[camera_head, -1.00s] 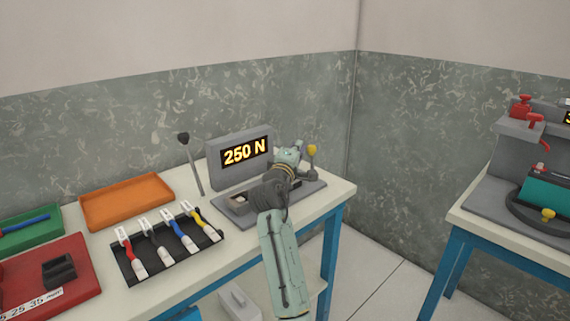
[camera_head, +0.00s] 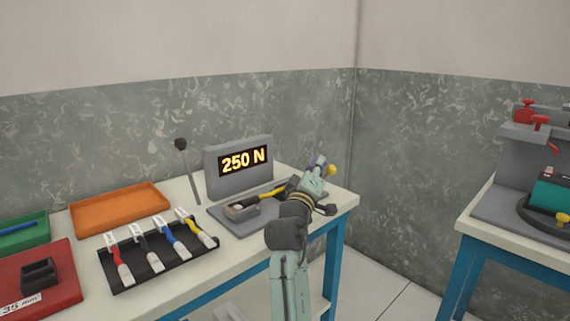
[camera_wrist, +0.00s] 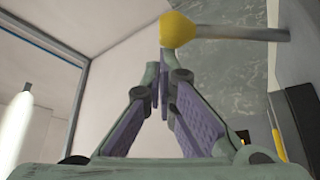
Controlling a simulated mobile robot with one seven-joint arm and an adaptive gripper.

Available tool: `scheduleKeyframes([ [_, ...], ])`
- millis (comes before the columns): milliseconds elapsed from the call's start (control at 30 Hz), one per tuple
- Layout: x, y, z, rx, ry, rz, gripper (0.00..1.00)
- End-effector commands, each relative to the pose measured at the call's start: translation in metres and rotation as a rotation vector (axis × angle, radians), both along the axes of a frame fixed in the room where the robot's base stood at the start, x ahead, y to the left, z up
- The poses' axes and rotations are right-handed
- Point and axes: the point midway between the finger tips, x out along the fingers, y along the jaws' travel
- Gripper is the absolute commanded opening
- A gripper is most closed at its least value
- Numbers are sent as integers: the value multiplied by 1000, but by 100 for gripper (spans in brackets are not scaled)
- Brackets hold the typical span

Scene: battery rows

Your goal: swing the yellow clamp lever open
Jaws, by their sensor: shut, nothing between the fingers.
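The yellow clamp lever's round knob (camera_head: 331,170) is at the right end of the grey tester base (camera_head: 231,218), right beside my fingertips. In the wrist view the yellow knob (camera_wrist: 177,30) sits just beyond the fingertips, with its grey rod (camera_wrist: 240,34) running off to the right. The rod is tilted well over; its pivot is hidden behind my arm in the head view. My gripper (camera_head: 319,161) is shut and empty; its fingertips (camera_wrist: 160,80) meet just below the knob in the wrist view. I cannot tell whether they touch it.
A yellow-and-black cable piece (camera_head: 268,194) lies in the tester, before the "250 N" display (camera_head: 242,160). A second table (camera_head: 480,221) is across a floor gap.

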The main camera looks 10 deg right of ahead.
Motion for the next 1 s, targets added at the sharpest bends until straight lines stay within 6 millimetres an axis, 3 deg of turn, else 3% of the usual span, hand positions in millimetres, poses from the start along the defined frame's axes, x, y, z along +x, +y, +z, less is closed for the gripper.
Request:
scheduleKeyframes([
  [667, -5, 0, -3, 0, 2, -1, 0],
  [767, -14, 6, -7, 1, 3, -1, 0],
  [1000, -55, 31, -21, 0, 1, 3, 0],
])
